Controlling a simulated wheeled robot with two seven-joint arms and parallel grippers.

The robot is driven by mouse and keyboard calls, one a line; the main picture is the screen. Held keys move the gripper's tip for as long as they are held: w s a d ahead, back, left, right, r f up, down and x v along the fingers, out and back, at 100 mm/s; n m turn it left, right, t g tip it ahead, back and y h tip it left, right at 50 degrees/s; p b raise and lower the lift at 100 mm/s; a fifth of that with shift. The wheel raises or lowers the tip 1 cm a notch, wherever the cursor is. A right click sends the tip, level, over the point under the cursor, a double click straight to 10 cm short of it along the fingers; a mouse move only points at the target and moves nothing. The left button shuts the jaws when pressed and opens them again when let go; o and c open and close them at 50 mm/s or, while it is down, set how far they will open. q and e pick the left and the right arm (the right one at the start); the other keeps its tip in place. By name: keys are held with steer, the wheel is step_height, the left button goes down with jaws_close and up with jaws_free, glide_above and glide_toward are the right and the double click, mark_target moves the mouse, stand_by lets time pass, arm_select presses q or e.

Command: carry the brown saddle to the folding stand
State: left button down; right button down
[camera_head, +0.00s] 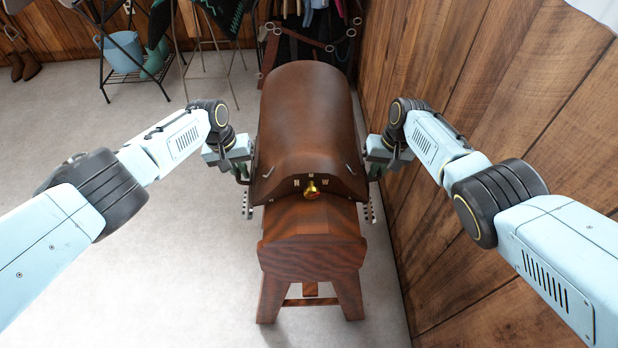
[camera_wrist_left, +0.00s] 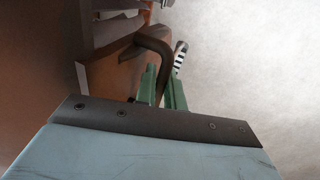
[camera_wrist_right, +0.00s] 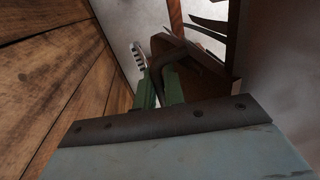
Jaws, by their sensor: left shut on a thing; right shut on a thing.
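The brown saddle (camera_head: 312,110) sits on a wooden stand (camera_head: 312,255) in the middle of the head view, with a brass knob on its near end. My left gripper (camera_head: 238,173) is shut on a dark curved handle (camera_wrist_left: 155,50) on the saddle's left side. My right gripper (camera_head: 377,170) is shut on the matching handle (camera_wrist_right: 180,52) on its right side. At the back left are a dark-framed folding stand (camera_head: 101,42) and a paler thin-legged frame (camera_head: 205,73) partly under dark cloth. I cannot tell which is the task's folding stand.
A wooden wall (camera_head: 470,85) runs close along the right side, near my right arm. A blue bucket (camera_head: 122,52) and brown boots (camera_head: 30,66) are at the back left. Hanging tack (camera_head: 310,35) is behind the saddle. The grey floor at left is clear.

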arm_select(q)
steer(key=shift+a, duration=0.1)
steer(key=shift+w+r, duration=0.1)
arm_select(e)
steer(key=shift+w+r, duration=0.15)
arm_select(q)
steer(key=shift+r, duration=0.15)
arm_select(e)
steer(key=shift+r, duration=0.1)
